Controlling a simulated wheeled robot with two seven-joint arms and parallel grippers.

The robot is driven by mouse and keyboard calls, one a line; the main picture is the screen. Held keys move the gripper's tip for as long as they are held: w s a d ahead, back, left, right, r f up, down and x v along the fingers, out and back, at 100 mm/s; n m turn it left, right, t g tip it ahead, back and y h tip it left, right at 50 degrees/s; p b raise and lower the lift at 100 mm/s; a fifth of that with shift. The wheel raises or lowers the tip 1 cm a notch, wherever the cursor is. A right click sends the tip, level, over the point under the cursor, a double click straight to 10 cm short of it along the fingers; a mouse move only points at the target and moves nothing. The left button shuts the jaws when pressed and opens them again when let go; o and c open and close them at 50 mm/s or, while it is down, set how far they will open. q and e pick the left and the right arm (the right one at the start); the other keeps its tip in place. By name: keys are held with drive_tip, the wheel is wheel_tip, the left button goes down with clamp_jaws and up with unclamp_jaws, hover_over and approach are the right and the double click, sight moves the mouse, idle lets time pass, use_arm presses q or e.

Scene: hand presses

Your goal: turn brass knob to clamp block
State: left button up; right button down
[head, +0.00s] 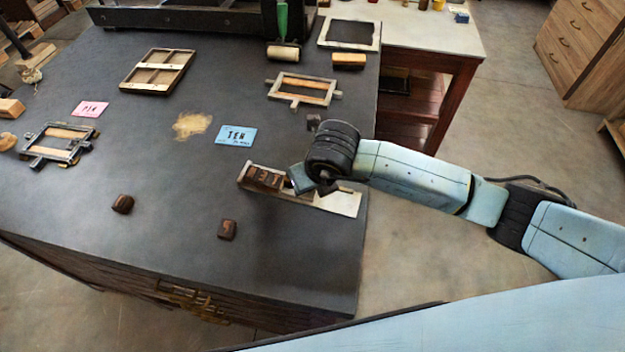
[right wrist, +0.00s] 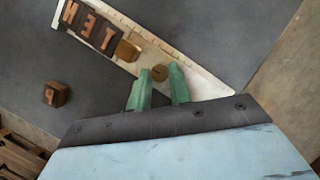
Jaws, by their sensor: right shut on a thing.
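A pale metal composing stick (head: 345,203) lies near the table's right front corner; it also shows in the right wrist view (right wrist: 205,88). A row of several dark type blocks (head: 263,178) with lighter letters stands in it. In the right wrist view a brass clamp block (right wrist: 128,50) sits at the row's end; I cannot tell whether a gap is left. The round brass knob (right wrist: 159,73) is beside it, between the green fingertips of my right gripper (right wrist: 159,80), shut on it. In the head view my right gripper (head: 308,182) hides the knob.
Loose type blocks (head: 123,204) (head: 227,229) lie in front of the stick. A blue TEN card (head: 237,136), a pink card (head: 90,108), wooden frames (head: 157,70) (head: 302,89) and rollers (head: 283,54) lie farther back. The table's right edge is close to the stick.

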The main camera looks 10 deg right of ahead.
drive_tip(key=shift+r, duration=0.1)
drive_tip(key=c, duration=1.3)
unclamp_jaws()
drive_tip(key=v, duration=1.3)
drive_tip(key=shift+s+r, duration=0.1)
